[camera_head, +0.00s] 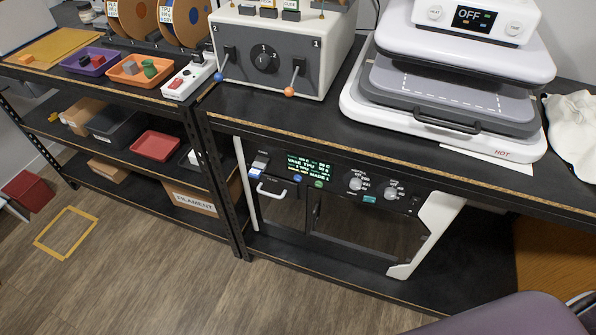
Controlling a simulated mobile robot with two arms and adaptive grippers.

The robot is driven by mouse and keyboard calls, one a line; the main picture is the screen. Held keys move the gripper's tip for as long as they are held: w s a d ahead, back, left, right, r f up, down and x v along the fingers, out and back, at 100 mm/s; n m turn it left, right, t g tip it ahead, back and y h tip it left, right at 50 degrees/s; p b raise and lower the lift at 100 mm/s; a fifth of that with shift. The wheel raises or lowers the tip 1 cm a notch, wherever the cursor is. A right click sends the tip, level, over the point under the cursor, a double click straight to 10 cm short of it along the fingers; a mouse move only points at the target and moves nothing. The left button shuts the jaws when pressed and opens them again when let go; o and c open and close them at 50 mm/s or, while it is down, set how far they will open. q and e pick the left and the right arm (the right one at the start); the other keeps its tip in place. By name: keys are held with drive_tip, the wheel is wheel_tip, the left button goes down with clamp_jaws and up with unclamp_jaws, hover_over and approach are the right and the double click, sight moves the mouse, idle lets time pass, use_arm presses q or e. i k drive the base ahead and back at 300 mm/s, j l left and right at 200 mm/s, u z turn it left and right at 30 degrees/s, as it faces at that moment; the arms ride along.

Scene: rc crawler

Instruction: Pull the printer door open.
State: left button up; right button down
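The printer (340,215) stands on the lower shelf under the right-hand bench, with white side frames and a dark front. A lit display (310,167) and several knobs run along its top panel. Its dark, glossy door (281,210) is at the front left and looks shut. A small white handle (270,191) sits near the door's top left. A second dark panel (365,228) lies to its right. Neither of my grippers is in view, and nothing touches the handle.
The bench edge (400,165) overhangs the printer. A black shelf post (222,190) stands just left of it. A heat press (450,90) and a grey control box (275,55) sit above. A purple-grey rounded object (510,316) fills the bottom right. The wood floor (190,290) in front is clear.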

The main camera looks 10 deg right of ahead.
sight(382, 233)
drive_tip(key=z, duration=1.05)
